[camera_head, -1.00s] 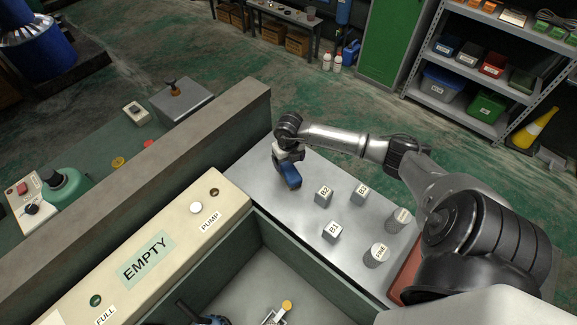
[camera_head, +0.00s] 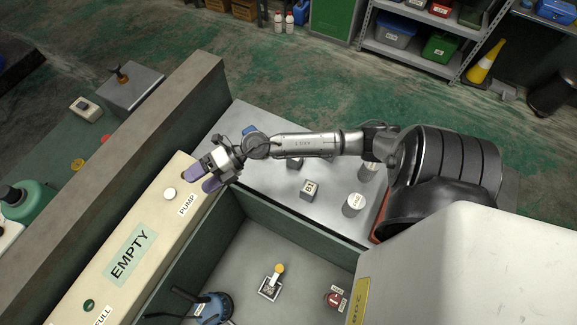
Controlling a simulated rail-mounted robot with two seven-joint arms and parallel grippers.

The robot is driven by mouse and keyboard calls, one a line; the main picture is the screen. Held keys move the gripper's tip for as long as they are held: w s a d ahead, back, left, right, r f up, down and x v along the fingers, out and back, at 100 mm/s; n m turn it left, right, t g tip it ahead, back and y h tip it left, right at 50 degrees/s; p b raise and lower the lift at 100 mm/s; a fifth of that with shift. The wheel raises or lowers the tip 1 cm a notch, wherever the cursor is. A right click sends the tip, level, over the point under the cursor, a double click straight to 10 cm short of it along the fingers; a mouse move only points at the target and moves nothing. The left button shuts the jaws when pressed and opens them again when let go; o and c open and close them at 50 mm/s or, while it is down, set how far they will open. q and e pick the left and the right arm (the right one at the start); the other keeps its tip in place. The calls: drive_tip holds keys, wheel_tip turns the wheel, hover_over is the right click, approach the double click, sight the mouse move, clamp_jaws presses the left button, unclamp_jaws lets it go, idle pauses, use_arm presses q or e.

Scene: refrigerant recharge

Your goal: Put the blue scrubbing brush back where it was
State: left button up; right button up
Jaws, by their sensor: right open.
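The blue scrubbing brush (camera_head: 249,130) seems to be the small blue shape on the grey metal table (camera_head: 268,205), near its back left edge. My right wrist hides most of it, so its pose is unclear. My right gripper (camera_head: 203,178) is open and empty, with purple finger pads. It is left of and nearer than the brush, over the far end of the cream panel, close to the white PUMP button (camera_head: 169,193). My left gripper is not in view.
A block marked B1 (camera_head: 309,189) and a labelled cylinder (camera_head: 354,203) stand on the table. A green-walled bin (camera_head: 290,222) in front holds a yellow-tipped lever (camera_head: 274,279), a red part (camera_head: 335,300) and a blue round item (camera_head: 217,307). A raised wall (camera_head: 190,100) runs behind the panel.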

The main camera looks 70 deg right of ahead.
wheel_tip(320, 180, up, 4)
drive_tip(key=m+t+h, duration=0.3)
drive_tip(key=m+t, duration=0.4)
drive_tip(key=m, duration=0.1)
drive_tip(key=s+d+f+m+g+h, duration=0.35)
drive_tip(key=s+f+m+h, duration=0.3)
drive_tip(key=m+h, duration=0.7)
drive_tip(key=s+a+f+m+g+y, duration=0.2)
drive_tip(key=s+g, duration=0.3)
drive_tip(key=s, duration=0.3)
drive_tip(key=s+a+f+m+g+y, duration=0.2)
drive_tip(key=s+a+f+g, duration=0.1)
drive_tip(key=s, duration=0.6)
drive_tip(key=shift+s+a+f+g, duration=0.3)
drive_tip(key=shift+f+g, duration=0.45)
drive_tip(key=shift+g, duration=0.3)
drive_tip(key=shift+y, duration=0.25)
